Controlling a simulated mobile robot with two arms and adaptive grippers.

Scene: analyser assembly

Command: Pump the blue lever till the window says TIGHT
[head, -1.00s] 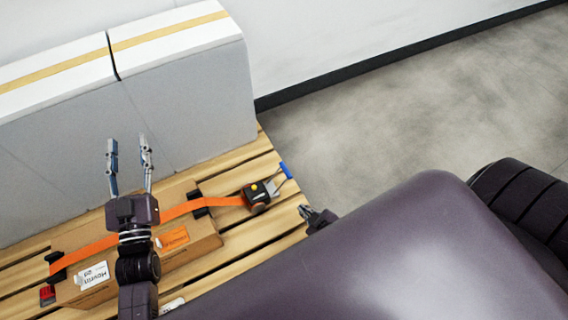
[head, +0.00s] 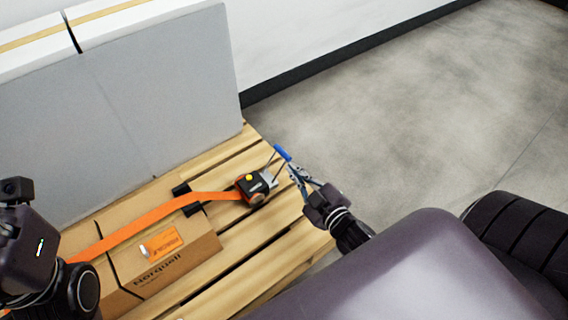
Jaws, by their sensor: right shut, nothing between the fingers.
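The ratchet (head: 254,188), a black and orange block with a yellow button, sits on the wooden pallet near its right edge. Its metal handle ends in the blue lever (head: 282,153), which points up and away. No window text can be read. My right gripper (head: 298,176) is just below and right of the blue lever, with its fingers shut and nothing between them. Whether a fingertip touches the handle I cannot tell. The orange strap (head: 150,216) runs left from the ratchet over a cardboard box (head: 193,250). My left gripper's body (head: 28,240) is at the left edge; its fingers do not show.
A tall grey-white block (head: 150,100) stands along the pallet's back. A black corner guard (head: 186,198) lies under the strap at the box edge. The pallet slats (head: 265,262) in front of the ratchet are bare. Open floor (head: 420,110) lies to the right.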

